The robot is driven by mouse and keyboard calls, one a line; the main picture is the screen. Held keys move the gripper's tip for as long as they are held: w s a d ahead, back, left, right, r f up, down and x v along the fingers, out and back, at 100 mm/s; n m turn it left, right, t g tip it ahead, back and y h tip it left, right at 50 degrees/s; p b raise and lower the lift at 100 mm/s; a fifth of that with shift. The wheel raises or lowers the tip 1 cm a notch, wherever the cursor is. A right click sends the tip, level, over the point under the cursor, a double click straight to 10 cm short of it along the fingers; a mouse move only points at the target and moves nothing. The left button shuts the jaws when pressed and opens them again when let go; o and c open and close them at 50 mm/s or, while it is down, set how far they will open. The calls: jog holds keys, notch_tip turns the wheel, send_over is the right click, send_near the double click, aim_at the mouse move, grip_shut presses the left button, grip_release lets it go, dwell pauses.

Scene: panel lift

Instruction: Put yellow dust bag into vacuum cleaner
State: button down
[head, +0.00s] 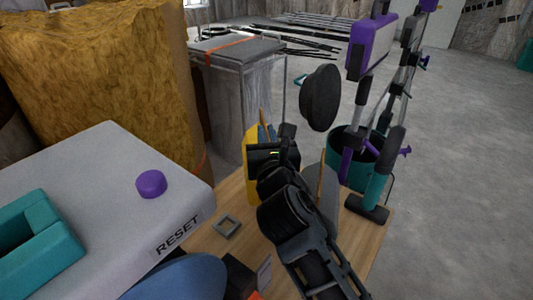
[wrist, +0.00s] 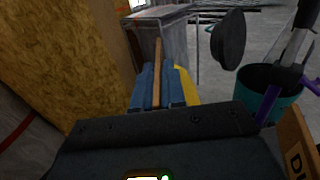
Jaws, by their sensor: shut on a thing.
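My gripper (head: 264,132) has blue fingers, which also show in the wrist view (wrist: 158,88). They are shut on a thin upright brown plate (wrist: 158,58). The yellow dust bag (head: 250,172) shows beside the fingers, and a strip of it shows right of them in the wrist view (wrist: 187,84). The plate looks like part of the bag, but their join is hidden. Most of the bag is hidden by my gripper. Purple, grey and teal upright devices (head: 372,48) at the right look like stick vacuum cleaners; I cannot tell which takes the bag.
A wooden tabletop (head: 207,222) lies below my arm. A pale box marked RESET (head: 107,167) with a purple knob (head: 151,184) stands at the left. A teal bin (head: 345,170) and a black disc (head: 320,97) are at the right. A wood-chip column (head: 105,75) rises behind. Grey floor is clear farther right.

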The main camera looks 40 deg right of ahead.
jog(key=shift+f+b, duration=0.75)
jog(key=shift+f, duration=1.25)
jog(key=c, duration=1.2)
grip_release()
